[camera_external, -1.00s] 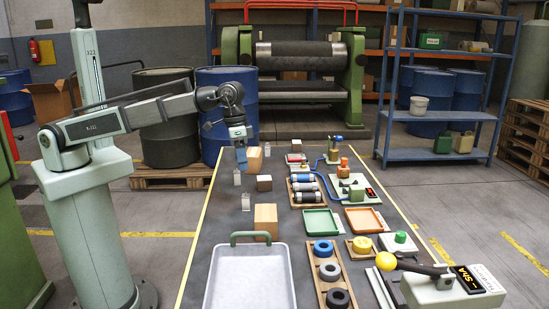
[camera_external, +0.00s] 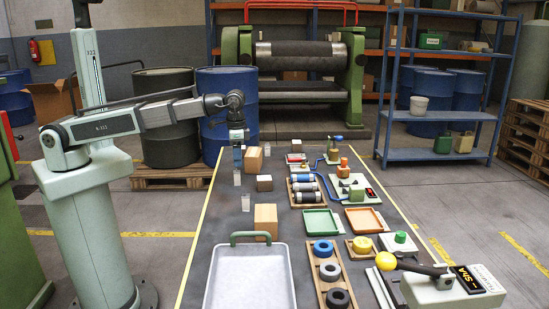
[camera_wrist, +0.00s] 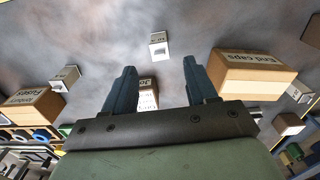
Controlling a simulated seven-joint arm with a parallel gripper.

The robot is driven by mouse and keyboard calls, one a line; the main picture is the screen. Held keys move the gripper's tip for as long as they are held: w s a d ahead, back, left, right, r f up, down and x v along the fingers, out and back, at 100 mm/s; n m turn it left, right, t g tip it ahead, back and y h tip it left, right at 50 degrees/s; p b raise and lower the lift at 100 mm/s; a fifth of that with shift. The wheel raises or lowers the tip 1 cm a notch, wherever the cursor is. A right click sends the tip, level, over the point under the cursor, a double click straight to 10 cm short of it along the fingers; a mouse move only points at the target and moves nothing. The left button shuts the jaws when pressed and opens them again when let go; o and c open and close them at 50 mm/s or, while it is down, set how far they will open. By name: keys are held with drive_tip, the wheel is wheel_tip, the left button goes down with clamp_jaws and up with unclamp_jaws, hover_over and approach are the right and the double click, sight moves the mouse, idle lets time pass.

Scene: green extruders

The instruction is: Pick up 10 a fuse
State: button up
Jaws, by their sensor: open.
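My gripper (camera_wrist: 163,78) is open, its two dark blue fingers spread apart and pointing down. In the wrist view, a small light box with a printed label (camera_wrist: 148,98) shows between the fingers, partly hidden by the gripper body. Its label looks like a number but is not clearly legible. Other small labelled pieces lie farther out, one near the top centre (camera_wrist: 159,45) and one at left (camera_wrist: 66,77). In the external view, my gripper (camera_external: 239,165) hangs over the far left part of the table, close to a small pale piece (camera_external: 237,179); another pale piece (camera_external: 246,203) stands nearer.
A wooden box marked End caps (camera_wrist: 253,74) is right of the fingers; one marked Fuses (camera_wrist: 28,104) is at left. In the external view, a grey-white tray (camera_external: 250,282) lies in front. Racks of rollers (camera_external: 306,188) and coloured trays fill the table's right side.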

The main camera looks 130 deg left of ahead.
sight(237, 174)
drive_tip(key=shift+s+d+f, duration=0.1)
drive_tip(key=shift+f, duration=1.8)
drive_tip(key=shift+s+d+f, duration=0.1)
drive_tip(key=shift+f, duration=1.8)
clamp_jaws()
